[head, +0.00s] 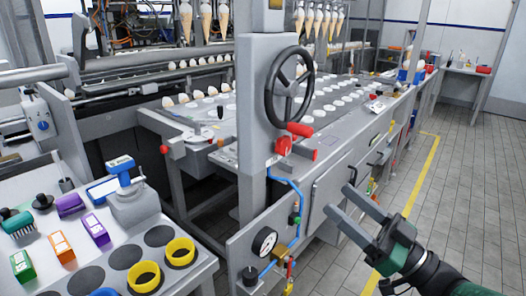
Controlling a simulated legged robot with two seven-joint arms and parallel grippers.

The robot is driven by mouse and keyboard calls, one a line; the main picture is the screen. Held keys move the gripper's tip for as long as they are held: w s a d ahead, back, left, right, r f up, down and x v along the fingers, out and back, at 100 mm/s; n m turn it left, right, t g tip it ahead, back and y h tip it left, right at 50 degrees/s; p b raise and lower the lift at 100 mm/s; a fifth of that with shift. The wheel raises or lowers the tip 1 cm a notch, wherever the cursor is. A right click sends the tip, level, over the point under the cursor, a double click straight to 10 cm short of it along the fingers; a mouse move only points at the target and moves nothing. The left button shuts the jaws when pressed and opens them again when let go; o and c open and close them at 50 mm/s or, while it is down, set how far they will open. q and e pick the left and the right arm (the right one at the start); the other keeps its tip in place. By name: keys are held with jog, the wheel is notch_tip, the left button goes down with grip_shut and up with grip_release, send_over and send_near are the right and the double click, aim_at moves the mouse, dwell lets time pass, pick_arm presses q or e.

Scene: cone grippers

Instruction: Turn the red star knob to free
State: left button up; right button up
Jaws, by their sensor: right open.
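A red knob (283,146) sits on the grey machine post, below the black handwheel; it looks like the star knob, but its lobes and any setting mark are too small to read. A red lever grip (300,129) sticks out just above it. My right gripper (337,199) is open and empty, with its two grey fingers pointing up and left. It is below and to the right of the knob, apart from it, in front of the machine's side panel. My left gripper is not in view.
The black handwheel (290,87) is mounted on the post. A pressure gauge (265,242) and blue hose are below. At left, a tray (205,268) holds yellow rings, coloured blocks and a blue-topped tool. Clear tiled floor (440,215) lies at right.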

aim_at(287, 149)
jog(key=p+x, duration=0.6)
jog(key=x, duration=0.8)
jog(key=shift+w+a+r, duration=0.15)
jog(key=shift+a+r, duration=0.05)
jog(key=shift+r, duration=0.15)
jog(key=shift+w+a+r, duration=0.15)
jog(key=shift+w, duration=0.3)
jog(key=shift+d, duration=0.45)
jog(key=shift+a, duration=0.3)
jog(key=shift+c, duration=1)
jog(key=shift+a, duration=0.25)
jog(key=c, duration=0.5)
jog(key=shift+w+d, duration=0.1)
jog(key=shift+d, duration=0.05)
grip_shut()
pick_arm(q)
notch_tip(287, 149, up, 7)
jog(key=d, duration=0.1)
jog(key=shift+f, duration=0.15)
